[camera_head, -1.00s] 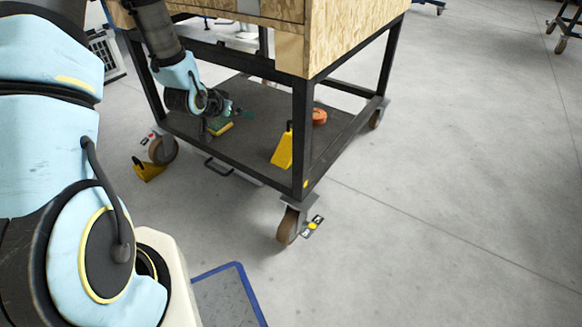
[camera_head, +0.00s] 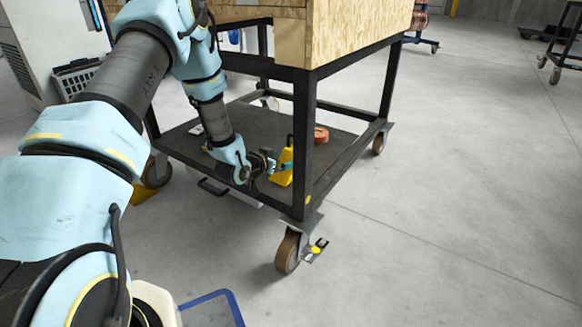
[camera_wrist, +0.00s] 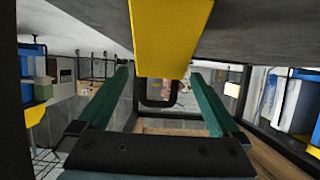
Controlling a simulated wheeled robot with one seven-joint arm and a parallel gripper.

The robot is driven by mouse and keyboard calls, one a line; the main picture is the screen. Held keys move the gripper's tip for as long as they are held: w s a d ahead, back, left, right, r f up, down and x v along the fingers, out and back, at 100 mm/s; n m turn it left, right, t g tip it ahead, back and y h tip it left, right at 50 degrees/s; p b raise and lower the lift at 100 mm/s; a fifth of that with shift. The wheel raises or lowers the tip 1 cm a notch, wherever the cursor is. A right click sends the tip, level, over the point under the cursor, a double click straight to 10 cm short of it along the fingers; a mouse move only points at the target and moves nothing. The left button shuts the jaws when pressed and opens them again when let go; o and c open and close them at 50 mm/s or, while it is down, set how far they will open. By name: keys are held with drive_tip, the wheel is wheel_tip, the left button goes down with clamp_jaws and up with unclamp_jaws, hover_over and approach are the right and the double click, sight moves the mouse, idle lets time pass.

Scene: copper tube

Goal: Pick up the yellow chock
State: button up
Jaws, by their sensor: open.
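The yellow chock (camera_head: 283,172) stands on the lower shelf of the cart in the head view, beside the near corner post. In the wrist view the chock (camera_wrist: 168,38) fills the upper middle, with its dark loop handle (camera_wrist: 158,103) below it. My gripper (camera_head: 278,165) is at the chock, low over the shelf. In the wrist view the green fingers of my gripper (camera_wrist: 158,78) are spread apart, one on each side of the handle. I cannot tell whether they touch the chock. My gripper hides part of the chock in the head view.
The black-framed cart (camera_head: 305,140) has a post just right of the chock and a wooden box (camera_head: 360,30) above. An orange-brown roll (camera_head: 321,134) lies behind on the shelf (camera_head: 262,120). Another yellow chock (camera_head: 143,193) is on the floor by the left caster.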

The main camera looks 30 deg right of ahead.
sight(290, 156)
drive_tip(key=b+x, duration=0.2)
drive_tip(key=x, duration=0.2)
drive_tip(key=shift+w+d+f+b, duration=0.1)
drive_tip(key=shift+w+d+b, duration=0.1)
drive_tip(key=shift+b, duration=0.1)
drive_tip(key=shift+w+d, duration=0.15)
drive_tip(key=shift+d, duration=0.1)
drive_tip(key=shift+c, duration=0.2)
clamp_jaws()
